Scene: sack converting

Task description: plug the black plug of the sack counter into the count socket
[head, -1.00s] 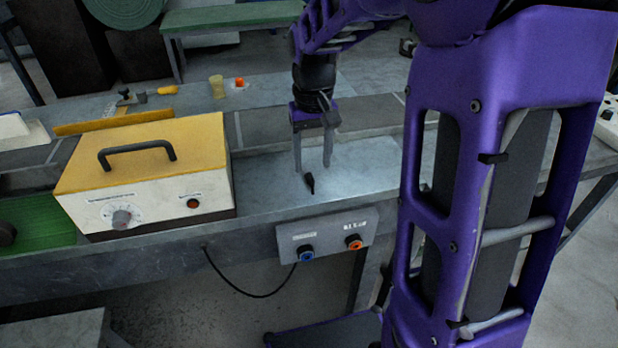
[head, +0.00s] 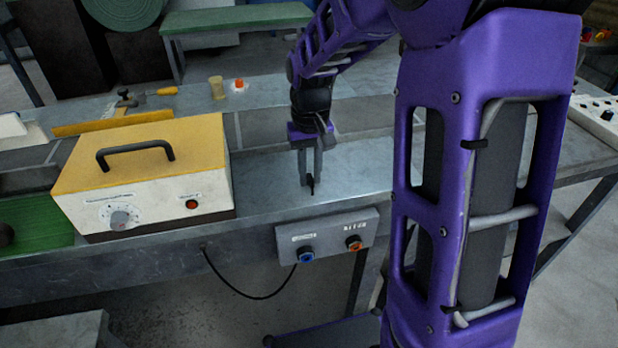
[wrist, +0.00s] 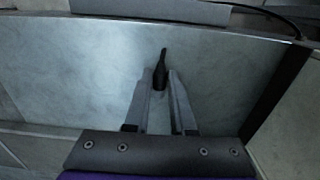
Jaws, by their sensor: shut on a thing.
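The black plug (head: 312,187) is between the fingertips of my gripper (head: 309,180), at or just above the grey bench top. I cannot tell whether it touches the surface. In the wrist view the plug (wrist: 161,70) sticks out past the two fingertips (wrist: 161,82), its thin end pointing away from my gripper. My gripper is shut on it. A grey socket panel (head: 328,238) is on the bench front below, with a blue socket (head: 307,256) on the left and an orange socket (head: 354,243) on the right. Their labels are too blurred to read.
A cream box (head: 150,200) with a yellow top, black handle and dial stands left of my gripper. A black cable (head: 245,294) hangs below the bench edge and rises to the panel near the blue socket. The bench top right of my gripper is clear.

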